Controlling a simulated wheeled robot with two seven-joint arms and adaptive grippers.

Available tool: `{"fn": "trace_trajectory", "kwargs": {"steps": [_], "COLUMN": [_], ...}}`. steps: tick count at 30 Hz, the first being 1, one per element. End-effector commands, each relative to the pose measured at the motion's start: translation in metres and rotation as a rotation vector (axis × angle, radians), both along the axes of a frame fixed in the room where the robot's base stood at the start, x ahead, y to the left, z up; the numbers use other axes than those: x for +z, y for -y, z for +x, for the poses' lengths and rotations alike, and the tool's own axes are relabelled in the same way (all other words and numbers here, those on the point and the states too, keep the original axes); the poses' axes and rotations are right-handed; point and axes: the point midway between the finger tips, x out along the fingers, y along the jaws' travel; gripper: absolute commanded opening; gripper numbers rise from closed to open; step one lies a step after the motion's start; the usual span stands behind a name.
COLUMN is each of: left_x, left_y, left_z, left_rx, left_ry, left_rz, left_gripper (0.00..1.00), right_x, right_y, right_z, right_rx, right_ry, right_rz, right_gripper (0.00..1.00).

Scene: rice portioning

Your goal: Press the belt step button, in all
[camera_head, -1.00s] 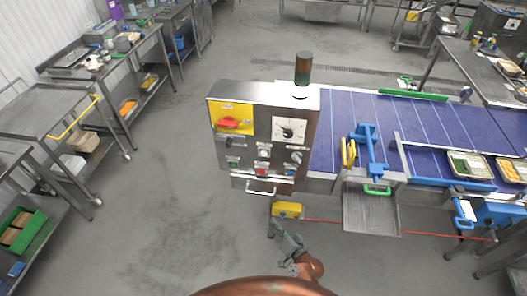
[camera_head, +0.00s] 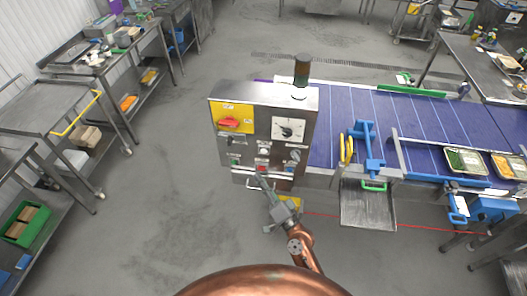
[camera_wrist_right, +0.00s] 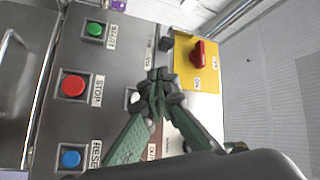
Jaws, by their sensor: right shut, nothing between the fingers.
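The steel control box (camera_head: 225,148) stands at the left end of the belt. Its front carries a green button (camera_wrist_right: 95,29) labelled START, a red button (camera_wrist_right: 73,86) labelled STOP and a blue button (camera_wrist_right: 70,158) whose label reads RESE, partly cut off. A white button (camera_head: 264,150) sits above the red one; it shows in the wrist view (camera_wrist_right: 131,97), partly hidden by my fingers. I cannot read which button is the belt step one. My right gripper (camera_head: 257,178) is shut and empty, its tips near the lower front of the box; contact cannot be told. My left gripper is not in view.
A red switch on a yellow plate (camera_wrist_right: 181,68) and a dial (camera_head: 289,130) are on the same panel. A steel handle (camera_head: 243,184) runs below it. The blue belt (camera_head: 345,105) extends right, with filled trays (camera_head: 465,161). The floor left of the box is clear.

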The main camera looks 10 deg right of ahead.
Motion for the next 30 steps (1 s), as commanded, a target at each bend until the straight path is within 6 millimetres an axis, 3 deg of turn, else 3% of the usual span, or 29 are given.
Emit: {"fn": "trace_trajectory", "kwargs": {"steps": [11,24,30], "left_x": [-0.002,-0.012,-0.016], "left_y": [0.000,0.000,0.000], "left_z": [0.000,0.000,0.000], "left_rx": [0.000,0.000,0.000], "left_ry": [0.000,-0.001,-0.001], "left_rz": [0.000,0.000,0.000], "left_gripper": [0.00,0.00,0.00], "right_x": [0.000,-0.001,-0.001], "right_y": [0.002,0.018,0.022], "right_z": [0.008,0.063,0.079], "right_rx": [0.000,0.000,0.000], "right_ry": [0.000,0.001,0.001], "right_rz": [-0.001,-0.003,-0.002], "right_gripper": [0.00,0.00,0.00]}}
